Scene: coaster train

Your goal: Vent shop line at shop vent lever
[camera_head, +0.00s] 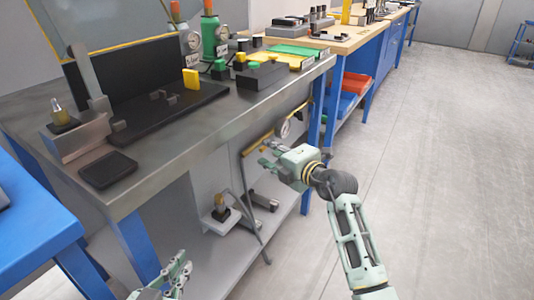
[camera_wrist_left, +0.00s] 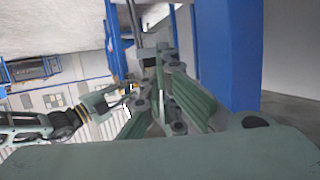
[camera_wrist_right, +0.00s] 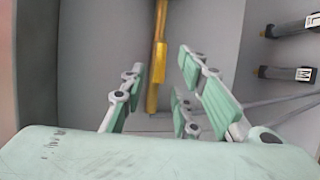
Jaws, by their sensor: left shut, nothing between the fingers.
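In the right wrist view, a yellow bar (camera_wrist_right: 158,60) stands upright beyond and between the spread fingers of my right gripper (camera_wrist_right: 160,75), with nothing visibly held. I cannot tell for certain whether this bar is the shop vent lever. Two dark handles (camera_wrist_right: 292,74) marked with letters stick out at the right of that view. My left gripper (camera_head: 182,268) is low at the front, shut and empty; its closed fingers also show in the left wrist view (camera_wrist_left: 163,62).
The grey workbench (camera_head: 160,140) has blue legs (camera_head: 320,100) near my right gripper. A small fitting (camera_head: 221,212) stands on its lower shelf, with a grey hose (camera_head: 248,205) alongside. A blue table (camera_head: 35,225) is at the left. The floor (camera_head: 430,150) at the right is clear.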

